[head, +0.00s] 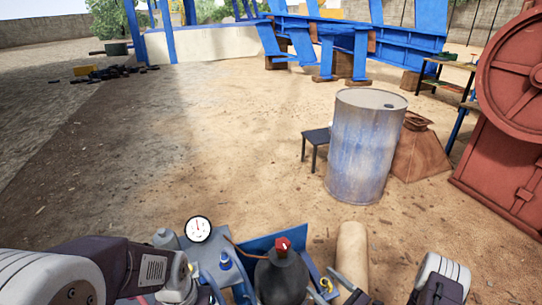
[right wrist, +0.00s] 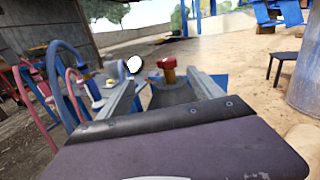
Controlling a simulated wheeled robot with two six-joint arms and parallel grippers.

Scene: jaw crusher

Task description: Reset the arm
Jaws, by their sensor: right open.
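A round white gauge (head: 198,229) and blue equipment (head: 215,262) stand close in front. A tan cylinder (head: 351,252) is near the right gripper. A blue-grey drum (head: 364,146), a dark stool (head: 316,138) and red machinery (head: 505,155) stand at right. Open ground lies ahead.

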